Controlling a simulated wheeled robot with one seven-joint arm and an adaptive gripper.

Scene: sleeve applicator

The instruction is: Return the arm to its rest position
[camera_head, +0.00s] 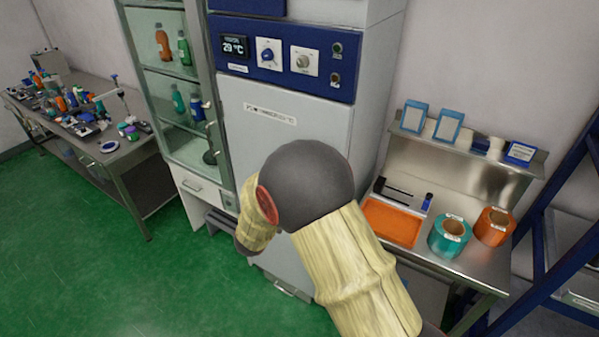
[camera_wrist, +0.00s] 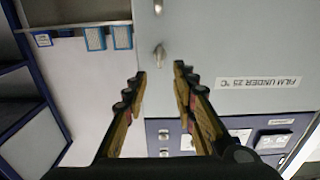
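In the wrist view my gripper (camera_wrist: 160,72) is open, its two fingers apart with nothing between them. The picture there is upside down. Beyond the fingertips is the pale grey cabinet door (camera_wrist: 235,50) with a "FILM UNDER 25 °C" label, and a small metal handle (camera_wrist: 159,55) appears between the tips. I cannot tell how far the tips are from the handle. In the head view my bent arm crosses in front of the cabinet (camera_head: 285,120), whose door looks shut. The gripper itself is hidden there behind the arm.
The cabinet's blue panel (camera_head: 283,57) reads 29 °C. A glass-door cupboard (camera_head: 172,75) with bottles stands to its left, beside a cluttered bench (camera_head: 125,155). At right a steel bench (camera_head: 455,265) holds an orange tray (camera_head: 392,222), a teal roll (camera_head: 449,237) and an orange roll (camera_head: 494,227). Green floor lies open at left.

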